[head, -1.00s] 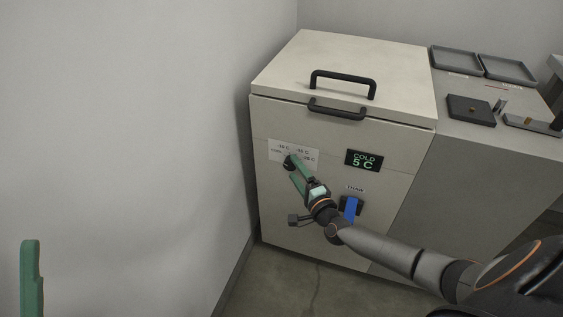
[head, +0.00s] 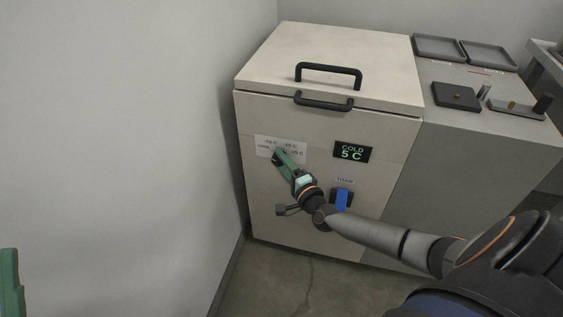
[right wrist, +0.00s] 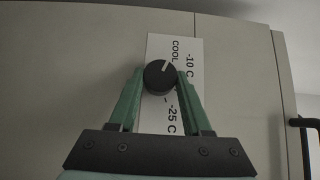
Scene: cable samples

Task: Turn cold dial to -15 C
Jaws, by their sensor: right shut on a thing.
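The cold dial is a round black knob (right wrist: 160,77) with a white pointer line, on a white label on the cabinet front. In the right wrist view the pointer slants up and right. The label (head: 266,153) carries temperature marks; -10 C and -25 C read clearly in the right wrist view. The display (head: 352,151) reads COLD 5 C. My right gripper (head: 277,157) is shut on the dial, a green finger on each side of it, as the right wrist view (right wrist: 159,82) shows. Only a green part of my left gripper (head: 9,282) shows at the lower left; its jaws cannot be judged.
A blue lever (head: 342,200) under a THAW-like label sits right of my right wrist. The cabinet lid (head: 330,50) is closed, with black handles (head: 328,72). Trays (head: 437,47) and a dark block (head: 456,97) stand on the grey counter. A wall (head: 120,130) is close at left.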

